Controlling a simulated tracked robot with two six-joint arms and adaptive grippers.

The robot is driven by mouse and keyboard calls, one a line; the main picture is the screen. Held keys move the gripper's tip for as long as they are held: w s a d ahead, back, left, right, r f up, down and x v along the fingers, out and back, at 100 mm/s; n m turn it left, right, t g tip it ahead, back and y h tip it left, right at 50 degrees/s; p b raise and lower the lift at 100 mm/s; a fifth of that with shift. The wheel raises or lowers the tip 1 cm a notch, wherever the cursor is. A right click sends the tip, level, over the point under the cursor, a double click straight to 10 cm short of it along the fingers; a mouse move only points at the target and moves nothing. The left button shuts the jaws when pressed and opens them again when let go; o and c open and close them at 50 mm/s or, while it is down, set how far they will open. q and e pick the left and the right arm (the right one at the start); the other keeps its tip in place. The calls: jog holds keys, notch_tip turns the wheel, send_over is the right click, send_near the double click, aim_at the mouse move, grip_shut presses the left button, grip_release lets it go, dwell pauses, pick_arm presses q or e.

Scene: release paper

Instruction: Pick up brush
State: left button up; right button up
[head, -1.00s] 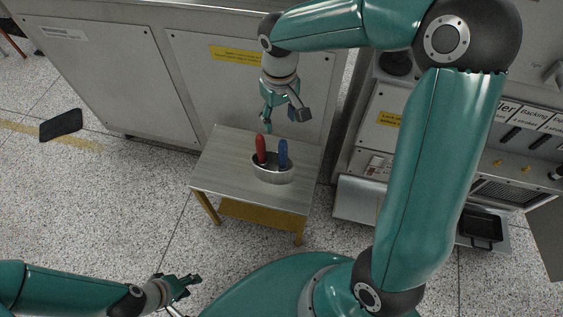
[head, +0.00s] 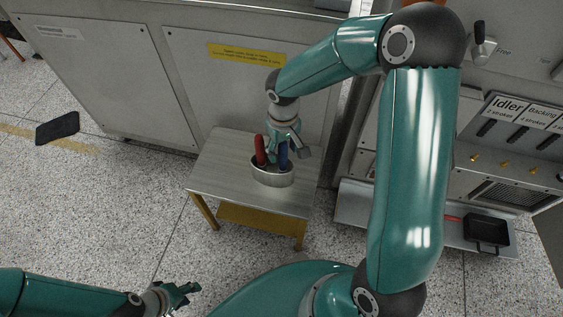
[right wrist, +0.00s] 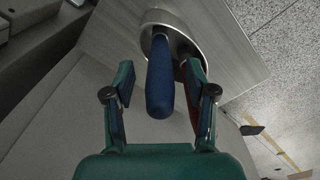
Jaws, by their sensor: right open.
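A blue handle (head: 283,155) and a red handle (head: 260,150) stand upright in an oval metal cup (head: 272,178) on a small table. Which one is the brush cannot be told, since their lower ends are hidden in the cup. My right gripper (head: 284,146) is open, low over the cup. In the right wrist view the blue handle (right wrist: 160,80) lies between its spread fingers (right wrist: 160,85), with no finger visibly closed on it. The red handle (right wrist: 190,107) is mostly hidden behind the right-hand finger. My left gripper (head: 180,296) appears open and empty at the bottom left.
The small table (head: 222,172) has bare top around the cup. A grey cabinet (head: 185,90) stands close behind it. A machine with a ledge (head: 360,215) and a black pan (head: 487,232) is at the right.

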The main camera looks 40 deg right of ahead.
jog(key=shift+f, duration=0.1)
jog(key=shift+c, duration=0.3)
grip_shut()
